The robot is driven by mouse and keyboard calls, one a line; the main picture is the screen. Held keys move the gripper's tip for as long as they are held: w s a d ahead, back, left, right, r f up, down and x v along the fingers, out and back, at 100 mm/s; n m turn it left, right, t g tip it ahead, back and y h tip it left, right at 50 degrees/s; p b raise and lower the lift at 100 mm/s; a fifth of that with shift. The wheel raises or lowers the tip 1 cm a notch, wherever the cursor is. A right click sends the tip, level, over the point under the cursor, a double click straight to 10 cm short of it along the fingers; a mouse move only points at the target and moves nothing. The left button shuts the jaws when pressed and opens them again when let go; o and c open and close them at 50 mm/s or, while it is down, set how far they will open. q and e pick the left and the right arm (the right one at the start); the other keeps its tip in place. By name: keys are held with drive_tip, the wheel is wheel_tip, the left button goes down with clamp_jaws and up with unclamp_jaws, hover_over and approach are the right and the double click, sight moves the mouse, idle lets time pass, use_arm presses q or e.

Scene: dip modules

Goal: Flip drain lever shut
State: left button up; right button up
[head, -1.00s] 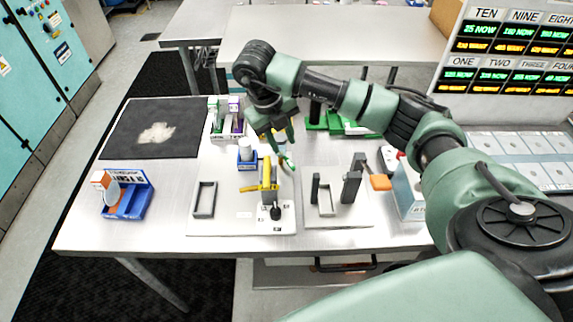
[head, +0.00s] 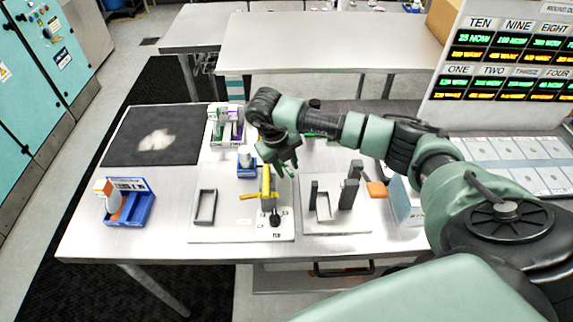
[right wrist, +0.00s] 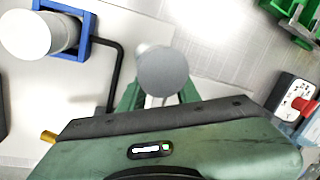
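A yellow lever (head: 266,181) stands at the white base plate in the middle of the table, with a yellow bar (head: 249,196) reaching left from it. A black knob (head: 275,219) is on the white block below. My right gripper (head: 283,168) is just behind and above the lever's top, pointing down; contact cannot be told. In the right wrist view its green fingers (right wrist: 160,98) are apart, and a grey round-topped cylinder (right wrist: 164,72) lies in line with them, hiding the tips. Whether it is gripped cannot be told. My left gripper is out of view.
A blue holder with a white cylinder (head: 245,157) is close left of the gripper. A blue box (head: 130,205), dark mat (head: 125,137) and orange block (head: 376,189) are farther out.

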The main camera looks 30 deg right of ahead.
clamp_jaws()
drive_tip(key=shift+w+a+f+m+b, duration=0.1)
drive_tip(key=shift+a+f+m+b, duration=0.1)
drive_tip(key=shift+m+b, duration=0.4)
drive_tip(key=shift+b, duration=0.45)
drive_tip(key=shift+r, duration=0.25)
drive_tip(key=shift+o, duration=0.2)
unclamp_jaws()
drive_tip(key=shift+a, duration=0.1)
